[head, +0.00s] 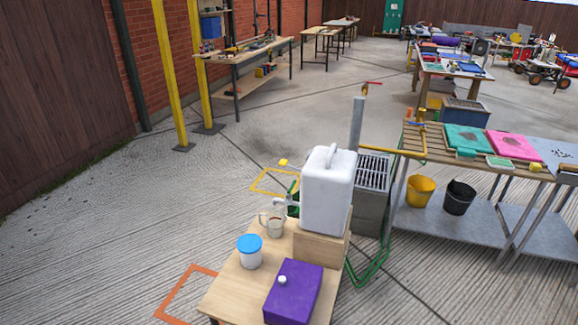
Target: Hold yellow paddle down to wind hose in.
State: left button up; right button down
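A small yellow block (283,162) shows just beyond a yellow outline (272,181) on the floor, behind the white jug. It may be the paddle, but it is too small to tell. A green part (293,197) shows beside the jug and is mostly hidden by it; I cannot tell if it is a hose reel. A green hose (372,272) hangs in loops to the floor, right of the small wooden table. Neither of my grippers is in view.
The small wooden table (232,290) in front holds a white jug (328,190) on a block, a blue-lidded tub (249,254), a glass mug (272,226) and a purple box (293,295). A slatted bench (415,140) stands right, buckets below. Floor at left is clear.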

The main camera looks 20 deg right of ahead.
aim_at(283, 163)
jog(key=k+l, duration=0.1)
jog(key=l, duration=0.5)
jog(key=k+l+z, duration=0.1)
jog(key=l, duration=0.55)
jog(key=k+l, duration=0.1)
jog(key=l, duration=0.5)
jog(key=i+j+z, duration=0.35)
jog(key=j, duration=0.6)
jog(key=i+j+z, duration=0.3)
jog(key=j, duration=0.7)
jog(key=j+z, duration=0.35)
jog(key=j, duration=0.7)
jog(key=j+z, duration=0.35)
jog(key=j, duration=0.7)
jog(key=k+j+z, duration=0.2)
jog(key=j+z, duration=0.15)
jog(key=j, duration=0.7)
jog(key=i+j+z, duration=0.15)
jog(key=j, duration=0.25)
jog(key=i+j+z, duration=0.2)
jog(key=j, duration=0.2)
jog(key=j+z, duration=0.15)
jog(key=j, duration=0.25)
jog(key=i+j+z, duration=0.2)
jog(key=j, duration=0.25)
jog(key=i+j+z, duration=0.35)
jog(key=i, duration=0.15)
